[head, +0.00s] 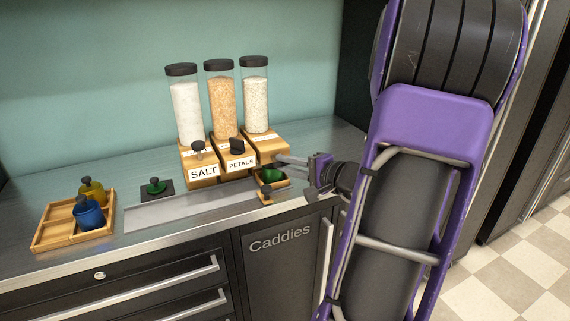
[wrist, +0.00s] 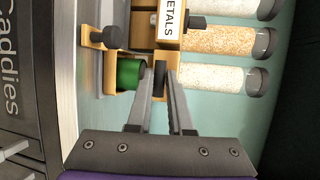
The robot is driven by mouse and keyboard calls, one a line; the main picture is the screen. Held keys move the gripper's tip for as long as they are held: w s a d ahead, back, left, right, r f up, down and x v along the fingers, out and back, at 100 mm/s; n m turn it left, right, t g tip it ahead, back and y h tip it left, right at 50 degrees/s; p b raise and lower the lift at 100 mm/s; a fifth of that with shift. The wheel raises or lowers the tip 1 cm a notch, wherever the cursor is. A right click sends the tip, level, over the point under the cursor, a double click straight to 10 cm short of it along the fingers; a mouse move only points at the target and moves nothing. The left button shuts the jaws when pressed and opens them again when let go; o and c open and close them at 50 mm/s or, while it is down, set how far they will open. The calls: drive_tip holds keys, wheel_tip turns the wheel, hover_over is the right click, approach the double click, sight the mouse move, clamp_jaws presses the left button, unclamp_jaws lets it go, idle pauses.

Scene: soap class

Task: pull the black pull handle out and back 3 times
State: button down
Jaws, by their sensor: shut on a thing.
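The black pull handle (wrist: 160,79) is between my gripper's fingertips in the wrist view, at the front of the rightmost wooden dispenser (head: 268,146). My gripper (head: 279,161) is shut on it; in the head view I cannot make the handle out there. The dispenser's front label is hidden. A clear jar of pale grains (head: 256,95) stands on this dispenser, and it also shows in the wrist view (wrist: 208,79). A green cup (head: 272,175) sits in a small wooden holder just below my fingertips.
SALT (head: 203,173) and PETALS (head: 240,164) dispensers with black knobs stand to the left. A black knob (head: 266,188) stands on the wooden holder in front.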

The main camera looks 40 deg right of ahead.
drive_tip(key=shift+s+a+f, duration=0.1)
drive_tip(key=shift+s+a, duration=0.05)
drive_tip(key=shift+s, duration=0.45)
drive_tip(key=shift+s+a+f, duration=0.1)
drive_tip(key=shift+s+a, duration=0.05)
drive_tip(key=shift+s, duration=0.4)
drive_tip(key=c, duration=0.8)
unclamp_jaws()
drive_tip(key=shift+r, duration=0.1)
drive_tip(key=shift+c, duration=0.2)
drive_tip(key=shift+r, duration=0.1)
drive_tip(key=v, duration=1.7)
drive_tip(key=shift+s, duration=0.25)
drive_tip(key=shift+r, duration=0.1)
